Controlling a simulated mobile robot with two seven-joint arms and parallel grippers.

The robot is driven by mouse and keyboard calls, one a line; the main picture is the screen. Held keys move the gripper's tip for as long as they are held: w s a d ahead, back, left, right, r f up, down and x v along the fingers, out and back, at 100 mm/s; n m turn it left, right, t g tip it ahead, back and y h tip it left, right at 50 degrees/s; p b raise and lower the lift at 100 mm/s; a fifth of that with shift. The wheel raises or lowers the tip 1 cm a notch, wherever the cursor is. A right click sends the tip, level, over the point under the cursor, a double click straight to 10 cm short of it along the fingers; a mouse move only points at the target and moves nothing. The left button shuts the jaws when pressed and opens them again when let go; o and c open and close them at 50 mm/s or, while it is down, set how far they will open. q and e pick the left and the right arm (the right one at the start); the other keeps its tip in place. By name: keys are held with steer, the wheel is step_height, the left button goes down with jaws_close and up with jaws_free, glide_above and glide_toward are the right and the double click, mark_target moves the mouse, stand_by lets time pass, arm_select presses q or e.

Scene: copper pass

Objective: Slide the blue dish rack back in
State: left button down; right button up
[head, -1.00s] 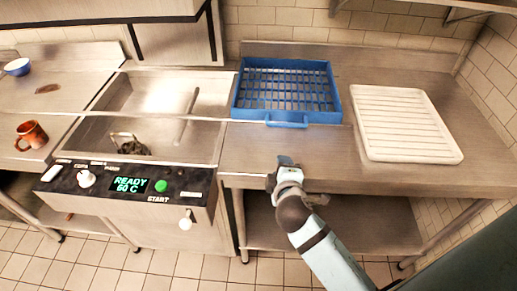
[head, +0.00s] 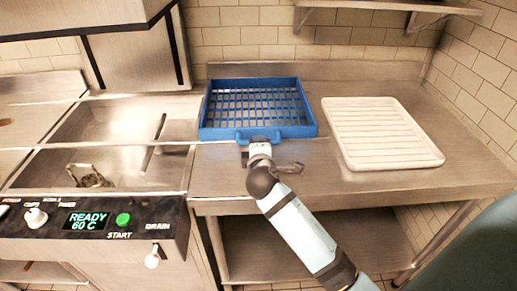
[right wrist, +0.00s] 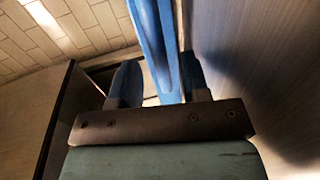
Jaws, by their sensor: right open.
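The blue dish rack (head: 222,133) sits empty on the steel counter, just right of the sink-like basin (head: 90,130). Its front handle (head: 262,135) faces me. My right gripper (head: 257,147) is at this handle, below the rack's front edge. In the right wrist view the gripper (right wrist: 160,80) is open, with a blue bar of the rack (right wrist: 153,40) between its two fingers. I cannot tell whether the fingers touch the bar. My left gripper is not in view.
A white ribbed drainboard (head: 380,135) lies on the counter right of the rack. The control panel (head: 90,222) reads READY 60 C at the lower left. A raised steel hood (head: 75,15) hangs at the upper left. A wall shelf (head: 390,8) is above.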

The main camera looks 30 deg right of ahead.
steer(key=shift+w+d+f, duration=0.25)
steer(key=shift+w+d, duration=0.05)
steer(key=shift+w, duration=0.2)
steer(key=shift+w+d, duration=0.25)
steer(key=shift+w, duration=0.05)
jaws_close()
steer(key=shift+a, duration=0.1)
